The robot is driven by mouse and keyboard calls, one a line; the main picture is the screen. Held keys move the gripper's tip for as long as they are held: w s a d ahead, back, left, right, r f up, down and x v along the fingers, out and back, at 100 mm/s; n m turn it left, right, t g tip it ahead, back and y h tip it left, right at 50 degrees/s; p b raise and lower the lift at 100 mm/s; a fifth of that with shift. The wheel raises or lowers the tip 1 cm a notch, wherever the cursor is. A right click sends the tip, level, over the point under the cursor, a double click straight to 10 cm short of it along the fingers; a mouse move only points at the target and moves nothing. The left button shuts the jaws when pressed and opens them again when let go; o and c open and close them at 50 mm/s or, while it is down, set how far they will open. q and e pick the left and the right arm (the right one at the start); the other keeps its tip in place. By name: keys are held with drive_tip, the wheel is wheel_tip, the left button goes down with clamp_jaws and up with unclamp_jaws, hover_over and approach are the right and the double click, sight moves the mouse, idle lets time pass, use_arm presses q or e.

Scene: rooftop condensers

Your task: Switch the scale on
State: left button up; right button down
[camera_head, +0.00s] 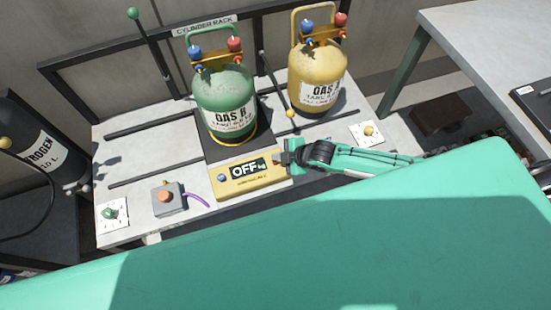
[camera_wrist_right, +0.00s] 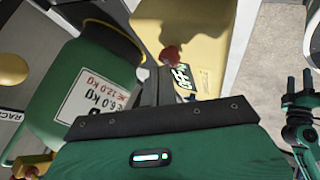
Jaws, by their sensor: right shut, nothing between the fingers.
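The scale's yellow control box (camera_head: 238,186) stands in front of the green gas cylinder (camera_head: 225,100). Its display (camera_head: 249,170) reads OFF. A blue knob (camera_head: 222,178) is at the box's left end. My right gripper (camera_head: 284,157) is at the box's right end, shut and empty. In the right wrist view, its closed fingertips (camera_wrist_right: 153,72) are close to a red button (camera_wrist_right: 169,55) on the yellow box. I cannot tell whether they touch it. My left gripper (camera_wrist_right: 300,83) shows at the right edge of the wrist view, its fingers apart; the head view does not show it.
The green cylinder stands on a dark platform (camera_head: 212,150). A yellow cylinder (camera_head: 320,75) is behind my right gripper. A grey box with an orange button (camera_head: 166,197) is to the left. A white plate with a yellow knob (camera_head: 368,131) is to the right.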

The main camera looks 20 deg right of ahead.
drive_tip(key=shift+f, duration=0.45)
drive_tip(key=shift+r, duration=0.15)
idle(0.4)
drive_tip(key=shift+r+p, duration=0.85)
drive_tip(key=shift+r, duration=0.05)
wheel_tip(320, 180, up, 5)
drive_tip(key=p, duration=0.5)
drive_tip(key=shift+r, duration=0.1)
idle(0.4)
